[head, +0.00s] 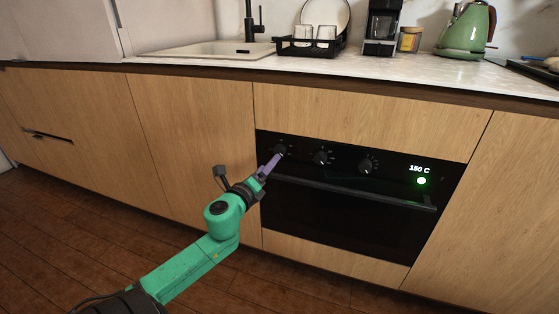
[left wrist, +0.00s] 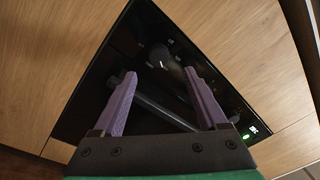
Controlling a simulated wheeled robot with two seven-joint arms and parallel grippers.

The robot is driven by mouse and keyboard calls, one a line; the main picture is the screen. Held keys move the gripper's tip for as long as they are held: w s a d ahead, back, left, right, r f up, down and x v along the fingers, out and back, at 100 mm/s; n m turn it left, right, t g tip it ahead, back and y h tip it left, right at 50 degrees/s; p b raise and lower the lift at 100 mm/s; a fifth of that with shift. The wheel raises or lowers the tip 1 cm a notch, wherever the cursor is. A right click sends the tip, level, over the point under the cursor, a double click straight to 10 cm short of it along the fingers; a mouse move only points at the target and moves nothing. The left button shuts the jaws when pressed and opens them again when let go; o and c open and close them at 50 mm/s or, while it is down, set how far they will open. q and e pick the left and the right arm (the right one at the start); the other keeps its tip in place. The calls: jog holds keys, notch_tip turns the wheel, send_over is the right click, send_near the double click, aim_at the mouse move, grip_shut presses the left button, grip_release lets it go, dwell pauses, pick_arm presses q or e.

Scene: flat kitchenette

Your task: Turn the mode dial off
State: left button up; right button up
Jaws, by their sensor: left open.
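The black oven front (head: 335,215) has a row of three dark dials with pale marks around them: a left dial (head: 281,149), a middle dial (head: 322,157) and a right dial (head: 367,165). I cannot read which is the mode dial. My left gripper (head: 273,161), with purple fingers, is just in front of the left dial and partly overlaps it. In the left wrist view the fingers (left wrist: 160,76) are apart and empty, with a dial (left wrist: 160,57) in the gap beyond the tips. Contact cannot be seen. My right gripper is out of view.
A lit display reads 180 C (head: 419,169), with a green light (head: 421,181) below it. The oven handle (head: 350,191) runs below the dials. The counter (head: 300,66) above holds a dish rack (head: 310,47), coffee maker (head: 382,25) and green kettle (head: 466,32).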

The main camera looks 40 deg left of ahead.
aim_at(279, 153)
pick_arm(q)
jog(key=x, duration=0.7)
jog(key=shift+b, duration=0.45)
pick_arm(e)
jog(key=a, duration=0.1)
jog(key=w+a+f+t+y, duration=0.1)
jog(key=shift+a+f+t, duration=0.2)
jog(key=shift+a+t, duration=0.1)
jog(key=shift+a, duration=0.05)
pick_arm(q)
jog(key=shift+c, duration=0.3)
jog(key=shift+f, duration=0.1)
grip_shut()
